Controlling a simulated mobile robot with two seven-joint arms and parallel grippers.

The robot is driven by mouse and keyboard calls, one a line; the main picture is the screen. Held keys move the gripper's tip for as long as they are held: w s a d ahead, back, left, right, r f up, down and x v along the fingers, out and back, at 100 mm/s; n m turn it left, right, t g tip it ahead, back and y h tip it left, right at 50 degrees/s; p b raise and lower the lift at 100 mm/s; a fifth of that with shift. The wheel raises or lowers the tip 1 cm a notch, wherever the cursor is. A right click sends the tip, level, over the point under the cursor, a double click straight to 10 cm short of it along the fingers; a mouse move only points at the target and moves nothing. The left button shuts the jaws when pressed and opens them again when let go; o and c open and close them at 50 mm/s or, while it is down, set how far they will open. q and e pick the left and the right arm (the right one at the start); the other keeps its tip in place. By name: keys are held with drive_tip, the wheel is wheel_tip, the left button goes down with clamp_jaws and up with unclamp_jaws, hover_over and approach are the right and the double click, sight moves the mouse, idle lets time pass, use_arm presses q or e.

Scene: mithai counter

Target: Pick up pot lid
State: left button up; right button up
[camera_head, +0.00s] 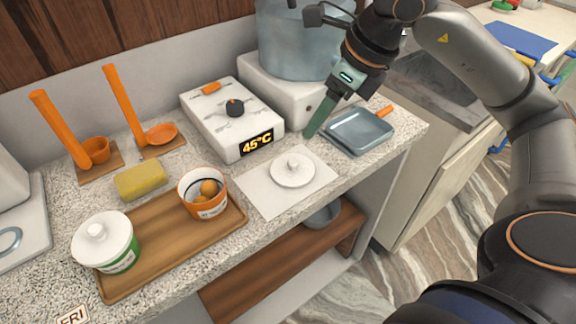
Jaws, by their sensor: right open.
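A round white pot lid (293,178) with a small knob lies on a white square sheet (259,189) near the counter's front edge. My right gripper (312,130) is above and behind the lid, to its upper right in the picture, pointing down and apart from it. It is open and empty. An uncovered white and orange pot (210,208) holding orange-brown balls stands on the right part of a wooden tray (165,243). A white and green pot (123,259) with its own lid (99,238) on stands at the tray's left. My left gripper is out of view.
Behind the sheet are a white scale-like box (215,122) reading 45°C and a large bluish vessel (290,45) on a white base. A grey square pan (360,131) lies right of my gripper. A yellow sponge (141,181) and orange ladles (124,103) are at left.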

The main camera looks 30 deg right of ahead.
hover_over(293, 161)
drive_tip(key=s+d, duration=0.2)
wheel_tip(293, 161, down, 6)
drive_tip(key=shift+w+a+f, duration=0.15)
drive_tip(key=shift+f, duration=0.1)
drive_tip(key=x, duration=0.5)
drive_tip(key=shift+s+a+f, duration=0.1)
drive_tip(key=shift+s+a, duration=0.15)
drive_tip(key=shift+a, duration=0.05)
clamp_jaws()
